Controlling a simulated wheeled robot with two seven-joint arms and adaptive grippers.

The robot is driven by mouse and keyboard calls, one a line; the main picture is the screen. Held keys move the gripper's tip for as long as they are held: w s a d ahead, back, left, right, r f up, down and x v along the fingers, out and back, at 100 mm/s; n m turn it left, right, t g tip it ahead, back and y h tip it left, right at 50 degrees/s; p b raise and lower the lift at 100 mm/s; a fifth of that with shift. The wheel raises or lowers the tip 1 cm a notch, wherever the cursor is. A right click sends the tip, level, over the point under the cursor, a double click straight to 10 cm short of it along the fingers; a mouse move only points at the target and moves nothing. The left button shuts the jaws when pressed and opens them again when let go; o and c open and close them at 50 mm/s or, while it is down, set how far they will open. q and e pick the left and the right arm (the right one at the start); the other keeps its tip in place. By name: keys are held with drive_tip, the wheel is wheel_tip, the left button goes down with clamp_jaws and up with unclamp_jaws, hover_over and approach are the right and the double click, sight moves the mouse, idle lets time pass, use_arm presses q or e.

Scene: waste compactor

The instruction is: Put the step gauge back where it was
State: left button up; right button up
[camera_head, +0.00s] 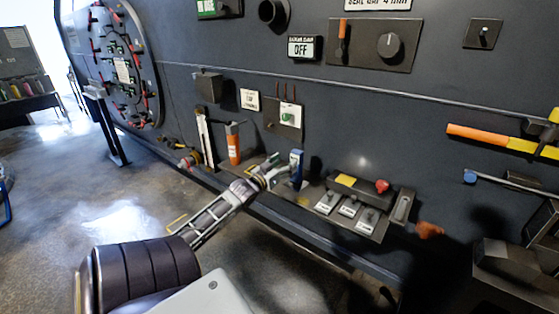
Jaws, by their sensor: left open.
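My left gripper (272,171) is open at the narrow ledge (318,192) along the dark machine wall. A small upright blue piece (296,166) stands right at its fingertips; I cannot tell whether they touch. I cannot tell for sure which item is the step gauge. A pale, narrow upright strip (205,137) and an orange-handled tool (233,147) stand against the wall to the left of the gripper. My right gripper is not in view.
A control box (357,190) with a red knob and several labelled switches sits right of the gripper. An orange-and-yellow bar (490,138) sticks out at the right. A round hatch (118,65) is at the upper left. Floor (115,220) at the left is clear.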

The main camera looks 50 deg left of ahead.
use_arm(q)
drive_tip(key=shift+v, duration=1.3)
